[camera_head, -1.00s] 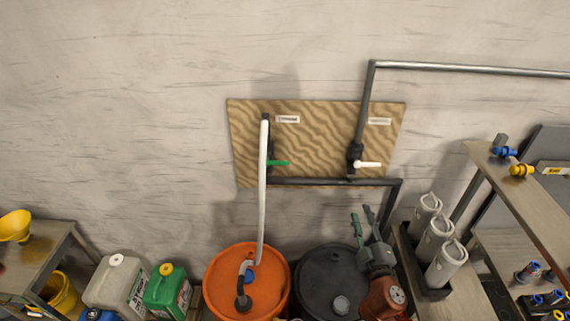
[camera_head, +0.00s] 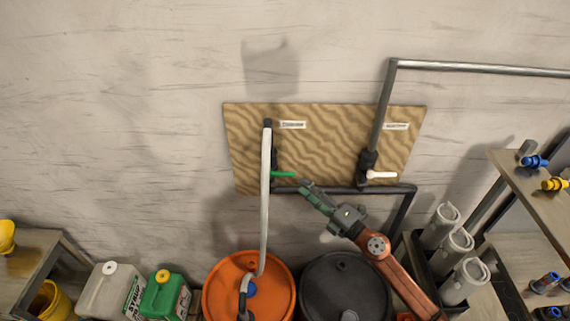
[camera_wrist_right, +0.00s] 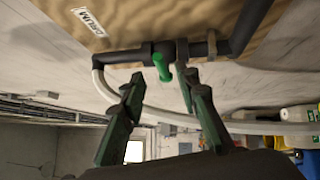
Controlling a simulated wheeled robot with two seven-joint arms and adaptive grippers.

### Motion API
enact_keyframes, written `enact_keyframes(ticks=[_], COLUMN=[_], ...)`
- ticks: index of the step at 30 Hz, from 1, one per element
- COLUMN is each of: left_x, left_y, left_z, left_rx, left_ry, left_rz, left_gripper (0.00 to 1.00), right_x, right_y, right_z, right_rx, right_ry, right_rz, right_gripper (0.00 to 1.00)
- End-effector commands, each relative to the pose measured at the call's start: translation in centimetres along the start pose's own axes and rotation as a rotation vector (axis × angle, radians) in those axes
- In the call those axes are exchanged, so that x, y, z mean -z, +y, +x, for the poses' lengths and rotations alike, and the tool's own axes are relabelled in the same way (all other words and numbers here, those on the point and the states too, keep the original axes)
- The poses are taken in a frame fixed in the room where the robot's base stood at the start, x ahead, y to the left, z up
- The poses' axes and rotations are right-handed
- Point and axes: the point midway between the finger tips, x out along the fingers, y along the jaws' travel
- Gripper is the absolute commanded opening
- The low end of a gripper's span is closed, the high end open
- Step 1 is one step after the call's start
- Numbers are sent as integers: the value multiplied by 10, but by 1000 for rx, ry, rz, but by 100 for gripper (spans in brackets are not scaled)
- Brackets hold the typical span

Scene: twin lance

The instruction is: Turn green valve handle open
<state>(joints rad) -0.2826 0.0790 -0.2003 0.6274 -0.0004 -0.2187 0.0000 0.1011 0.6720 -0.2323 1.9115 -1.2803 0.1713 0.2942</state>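The green valve handle (camera_head: 284,174) points right from the left valve on the patterned wall board, beside the white hose. In the right wrist view the green handle (camera_wrist_right: 163,67) points toward the camera from the dark pipe. My right gripper (camera_head: 305,186) is just right of and below the handle's tip in the head view. In the right wrist view its two fingers (camera_wrist_right: 162,86) are apart, and the handle shows between the fingertips. I see no clear contact. My left gripper is not in view.
A white handle (camera_head: 382,175) is on the right valve. The white hose (camera_head: 265,210) runs down to the orange drum (camera_head: 222,292). A black drum (camera_head: 335,285) stands beside it. Grey canisters (camera_head: 466,282) and a shelf are at right; jugs (camera_head: 165,297) are at lower left.

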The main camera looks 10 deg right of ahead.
Motion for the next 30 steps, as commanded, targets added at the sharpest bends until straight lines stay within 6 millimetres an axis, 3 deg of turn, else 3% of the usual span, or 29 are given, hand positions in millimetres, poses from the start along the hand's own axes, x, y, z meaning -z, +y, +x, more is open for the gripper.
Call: enact_keyframes(ticks=[5,15,21,26,30], left_x=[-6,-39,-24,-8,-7], left_y=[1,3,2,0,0], left_z=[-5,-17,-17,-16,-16], left_rx=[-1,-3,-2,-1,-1], left_ry=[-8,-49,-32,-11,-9], left_rz=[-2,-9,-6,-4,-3], left_gripper=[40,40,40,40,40], right_x=[2,5,5,4,4], right_y=[1,1,0,-1,-1], right_z=[16,70,82,82,82], right_rx=[1,-1,0,1,1], right_ry=[9,14,12,11,10], right_rz=[-4,-1,-2,-2,-2], right_gripper=[29,29,29,29,27])
